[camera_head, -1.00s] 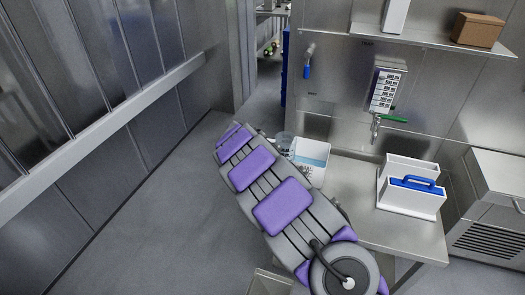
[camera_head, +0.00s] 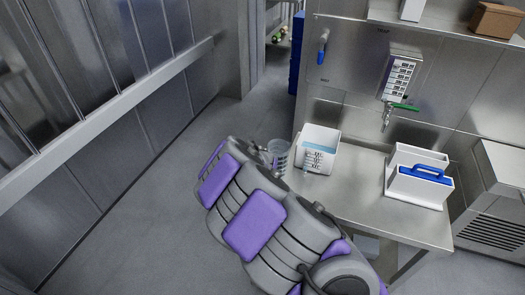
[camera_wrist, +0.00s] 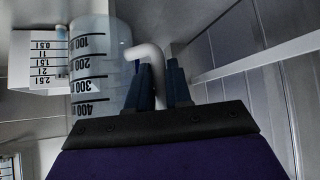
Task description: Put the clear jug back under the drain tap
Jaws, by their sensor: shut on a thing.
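The clear jug (camera_head: 279,154) is beyond my arm, just left of the counter's left end in the head view. In the wrist view the jug (camera_wrist: 95,70) shows black measuring marks and a pale handle (camera_wrist: 150,58). My gripper (camera_wrist: 158,82) has its two dark fingers on either side of that handle and is shut on it. In the head view my arm hides most of the gripper. A tap with a green lever (camera_head: 403,107) is on the wall above the counter, to the right of the jug. The counter below it is bare.
A white graduated container (camera_head: 318,150) stands on the counter's left end, close to the jug. A white caddy with a blue-handled item (camera_head: 420,177) stands on the right. The steel counter (camera_head: 355,180) is clear between them. A panelled wall is at left.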

